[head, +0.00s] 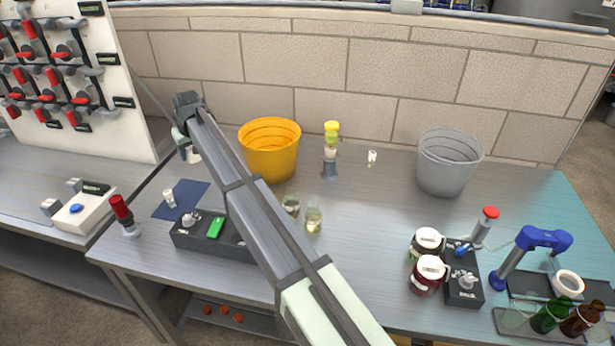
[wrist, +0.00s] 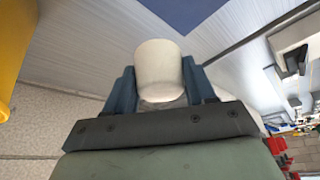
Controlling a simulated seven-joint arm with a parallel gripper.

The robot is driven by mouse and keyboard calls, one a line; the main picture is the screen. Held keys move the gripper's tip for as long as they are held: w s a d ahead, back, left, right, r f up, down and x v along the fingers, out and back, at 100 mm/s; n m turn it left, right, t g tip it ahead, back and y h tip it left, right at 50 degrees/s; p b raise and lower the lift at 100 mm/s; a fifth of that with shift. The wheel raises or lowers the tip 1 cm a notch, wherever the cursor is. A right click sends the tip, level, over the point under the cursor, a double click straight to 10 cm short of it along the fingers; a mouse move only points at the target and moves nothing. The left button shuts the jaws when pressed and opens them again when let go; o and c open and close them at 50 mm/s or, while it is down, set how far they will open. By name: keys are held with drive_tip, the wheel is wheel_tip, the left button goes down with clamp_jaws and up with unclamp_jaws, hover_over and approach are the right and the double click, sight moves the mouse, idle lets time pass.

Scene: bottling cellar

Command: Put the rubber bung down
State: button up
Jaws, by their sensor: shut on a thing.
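My gripper (wrist: 158,92) is shut on the rubber bung (wrist: 159,66), a cream-white, slightly tapered plug between its two dark fingers. In the head view my gripper (head: 187,147) hangs at the back left of the bench, left of the yellow bucket, and the bung is mostly hidden there. The bung appears held above the bench top (head: 360,215); I cannot tell how high. A dark blue mat (head: 192,207) lies in front of it, and its edge shows in the wrist view (wrist: 184,12).
A yellow bucket (head: 270,152) stands close right of my gripper. A small white item (head: 170,199) stands on the mat. A black tray (head: 187,236) lies in front, and a red-topped bottle (head: 122,213) stands left. A grey bucket (head: 448,163) stands right; the bench centre has free room.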

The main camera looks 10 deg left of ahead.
wheel_tip(320, 180, up, 11)
drive_tip(key=shift+r, duration=0.1)
drive_tip(key=w+d+m, duration=0.1)
drive_tip(key=w+d, duration=0.2)
drive_tip(key=d, duration=0.6)
drive_tip(key=w+d+m, duration=0.1)
drive_tip(key=w+d, duration=0.2)
drive_tip(key=d, duration=0.5)
drive_tip(key=m+t+h, duration=0.2)
drive_tip(key=m+h, duration=0.2)
drive_tip(key=m, duration=0.4)
hover_over(399, 201)
drive_tip(key=s, duration=0.2)
drive_tip(key=shift+w+f, duration=0.15)
drive_tip(key=shift+f, duration=10.5)
drive_tip(key=shift+f, duration=0.15)
